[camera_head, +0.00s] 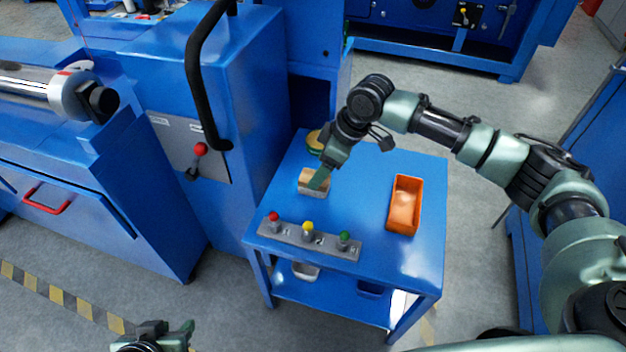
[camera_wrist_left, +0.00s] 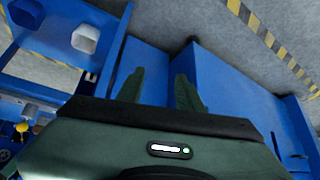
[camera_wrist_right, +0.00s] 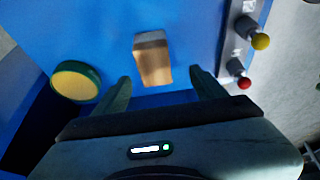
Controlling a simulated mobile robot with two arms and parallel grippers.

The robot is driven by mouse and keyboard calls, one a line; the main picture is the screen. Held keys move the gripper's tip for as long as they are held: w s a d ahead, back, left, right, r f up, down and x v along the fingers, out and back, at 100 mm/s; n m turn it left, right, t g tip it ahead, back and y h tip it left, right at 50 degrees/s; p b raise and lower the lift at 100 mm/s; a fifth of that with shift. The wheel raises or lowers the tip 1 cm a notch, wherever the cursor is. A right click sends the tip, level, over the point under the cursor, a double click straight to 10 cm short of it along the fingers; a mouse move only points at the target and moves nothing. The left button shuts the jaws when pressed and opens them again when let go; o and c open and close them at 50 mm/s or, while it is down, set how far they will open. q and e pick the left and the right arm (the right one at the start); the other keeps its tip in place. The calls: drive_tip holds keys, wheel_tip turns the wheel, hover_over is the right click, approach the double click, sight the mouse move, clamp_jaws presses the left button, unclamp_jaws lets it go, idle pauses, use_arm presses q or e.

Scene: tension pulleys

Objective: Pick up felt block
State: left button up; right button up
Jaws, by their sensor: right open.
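The felt block (camera_head: 313,183), tan with a grey-white layer, lies on the blue table top (camera_head: 350,190) near its left edge. My right gripper (camera_head: 322,178) is above it and partly covers it in the head view. In the right wrist view the block (camera_wrist_right: 153,60) shows just beyond the open fingertips of the right gripper (camera_wrist_right: 163,82), in line with the gap between them. Contact is not visible. My left gripper (camera_head: 168,332) is low at the lower left of the head view, away from the table. Its fingers (camera_wrist_left: 158,80) are apart and empty.
A round yellow-topped green tin (camera_wrist_right: 75,82) sits close to the block. A grey button bar (camera_head: 308,238) with red, yellow and green knobs lines the table's front. An orange bin (camera_head: 404,205) is on the right. A blue machine cabinet (camera_head: 215,100) stands to the left.

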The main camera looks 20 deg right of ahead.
drive_tip(key=shift+w+f, duration=0.1)
drive_tip(key=shift+f, duration=0.3)
drive_tip(key=x, duration=0.1)
drive_tip(key=b+x, duration=0.1)
drive_tip(key=x, duration=0.1)
drive_tip(key=b+x, duration=0.1)
drive_tip(key=shift+w+d+f, duration=0.2)
drive_tip(key=shift+w+f, duration=0.05)
drive_tip(key=shift+f, duration=0.1)
drive_tip(key=shift+a+f, duration=0.1)
drive_tip(key=shift+f, duration=0.1)
drive_tip(key=c, duration=1.5)
use_arm(q)
drive_tip(key=w+d+r+t+h, duration=0.1)
drive_tip(key=w+d+r+t, duration=0.2)
drive_tip(key=w+r+t, duration=0.3)
drive_tip(key=w+r, duration=0.2)
drive_tip(key=w, duration=0.1)
drive_tip(key=shift+w+d+t+h, duration=0.25)
drive_tip(key=shift+d+t+h, duration=0.05)
drive_tip(key=shift+d+h, duration=0.1)
use_arm(e)
drive_tip(key=shift+r, duration=0.1)
